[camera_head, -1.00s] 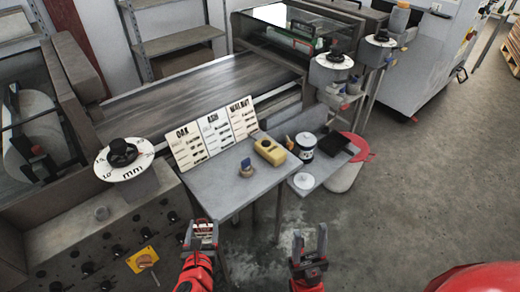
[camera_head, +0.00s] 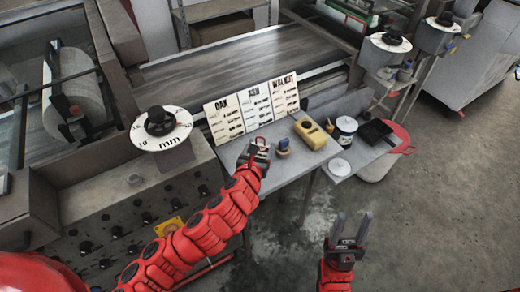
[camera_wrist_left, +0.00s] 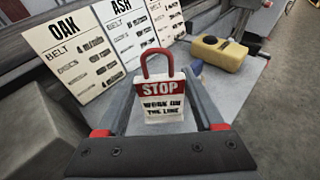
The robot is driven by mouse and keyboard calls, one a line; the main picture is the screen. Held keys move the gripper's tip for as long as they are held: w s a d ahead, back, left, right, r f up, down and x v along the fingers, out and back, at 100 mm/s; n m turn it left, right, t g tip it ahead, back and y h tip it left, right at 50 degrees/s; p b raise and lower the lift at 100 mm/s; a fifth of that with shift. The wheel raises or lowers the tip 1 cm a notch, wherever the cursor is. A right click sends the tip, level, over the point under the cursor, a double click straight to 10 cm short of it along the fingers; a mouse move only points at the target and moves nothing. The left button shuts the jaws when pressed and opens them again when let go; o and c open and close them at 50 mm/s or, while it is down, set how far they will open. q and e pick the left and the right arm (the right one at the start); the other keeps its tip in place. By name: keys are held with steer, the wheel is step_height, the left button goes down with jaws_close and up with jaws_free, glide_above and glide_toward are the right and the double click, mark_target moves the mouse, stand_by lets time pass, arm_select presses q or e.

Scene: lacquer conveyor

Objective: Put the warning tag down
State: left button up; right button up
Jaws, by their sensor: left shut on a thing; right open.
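The warning tag (camera_wrist_left: 162,104) is a white and red padlock-shaped tag with a red shackle, reading "STOP WORK ON THE LINE". It stands between the fingers of my left gripper in the left wrist view, the shackle pointing away. My left gripper (camera_head: 257,152) is shut on it, over the left part of the small grey table (camera_head: 290,166), in front of the card with OAK, ASH and WALNUT columns (camera_head: 252,108). I cannot tell whether the tag touches the tabletop. My right gripper (camera_head: 350,228) is open and empty, over the floor in front of the table.
A small blue-topped object (camera_head: 283,147) stands just right of my left gripper. A yellow box (camera_head: 310,133), a white-and-black can (camera_head: 344,130) and a black tray (camera_head: 376,132) are further right. A machine panel with knobs (camera_head: 120,215) is at left.

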arm_select(q)
steer(key=w, duration=0.2)
steer(key=shift+w+a+f, duration=0.2)
steer(key=shift+w+a, duration=0.05)
steer(key=shift+w, duration=0.05)
steer(key=shift+f+p, duration=0.35)
steer(key=shift+f, duration=1.35)
steer(key=shift+f, duration=0.1)
steer(key=o, duration=1.3)
